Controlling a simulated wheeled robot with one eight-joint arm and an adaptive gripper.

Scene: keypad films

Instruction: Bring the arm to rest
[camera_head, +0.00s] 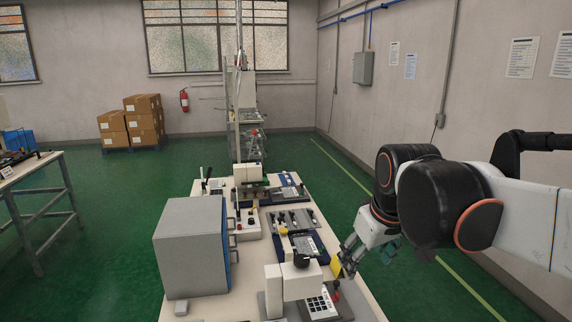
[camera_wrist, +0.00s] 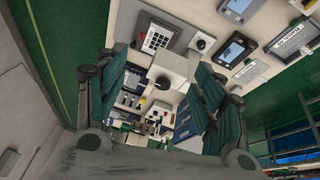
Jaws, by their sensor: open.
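My gripper (camera_head: 362,256) is at the end of my arm, over the right edge of the workbench (camera_head: 248,310) in the head view. In the wrist view my gripper (camera_wrist: 160,72) has its two dark green fingers spread wide apart, with nothing held between them. My arm comes in from the right of the head view. The wrist view looks tilted.
A grey cabinet (camera_head: 188,245) stands on the bench's left side. Several small devices line the bench, including one with a dark knob (camera_head: 302,260). A second table (camera_head: 30,175) is at far left. Green floor (camera_head: 120,215) lies clear between them. A wall (camera_head: 480,90) rises at right.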

